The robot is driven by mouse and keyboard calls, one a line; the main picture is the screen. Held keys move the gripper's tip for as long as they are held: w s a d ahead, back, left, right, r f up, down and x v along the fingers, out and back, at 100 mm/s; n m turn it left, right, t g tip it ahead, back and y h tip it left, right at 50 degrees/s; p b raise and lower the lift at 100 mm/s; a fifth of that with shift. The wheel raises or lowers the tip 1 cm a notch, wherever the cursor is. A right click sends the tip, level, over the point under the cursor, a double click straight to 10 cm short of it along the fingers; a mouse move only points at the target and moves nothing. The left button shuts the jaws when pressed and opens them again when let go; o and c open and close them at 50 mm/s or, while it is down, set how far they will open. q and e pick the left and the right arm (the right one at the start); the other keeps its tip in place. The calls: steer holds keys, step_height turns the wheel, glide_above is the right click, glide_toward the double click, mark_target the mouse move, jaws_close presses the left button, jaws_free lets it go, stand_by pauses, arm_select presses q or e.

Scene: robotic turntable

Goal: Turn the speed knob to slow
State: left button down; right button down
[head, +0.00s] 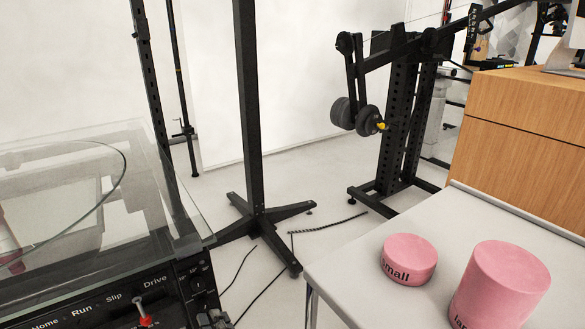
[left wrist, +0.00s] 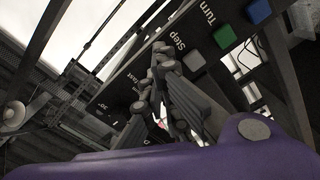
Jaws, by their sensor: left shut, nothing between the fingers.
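The speed knob cannot be made out clearly. In the left wrist view a label reading "fast" shows on the dark control panel (left wrist: 205,45), beside my left gripper (left wrist: 165,118). Its dark fingers are shut with nothing between them, close in front of the panel, and they cover part of it. I cannot tell whether they touch a knob. The head view shows the panel (head: 105,308) at lower left, with the labels "Home", "Run", "Slip" and "Drive", and a red-tipped lever (head: 146,321). My right gripper is not in view.
Green (left wrist: 224,36) and blue (left wrist: 258,11) buttons sit near the label "Turn". A glass cover (head: 150,180) stands over the machine. A pink small cylinder (head: 408,252) and a pink large cylinder (head: 505,275) stand on a grey table (head: 350,265) at right. Black metal stands are behind.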

arm_select(q)
steer(key=shift+w+r, duration=0.35)
steer(key=shift+r, duration=0.05)
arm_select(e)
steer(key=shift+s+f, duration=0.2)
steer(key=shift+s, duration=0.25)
arm_select(q)
steer(key=shift+a+r, duration=0.1)
steer(key=shift+r, duration=0.1)
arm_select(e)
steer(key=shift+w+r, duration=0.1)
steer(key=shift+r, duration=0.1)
arm_select(q)
steer(key=shift+a+p, duration=0.1)
steer(key=shift+p, duration=0.25)
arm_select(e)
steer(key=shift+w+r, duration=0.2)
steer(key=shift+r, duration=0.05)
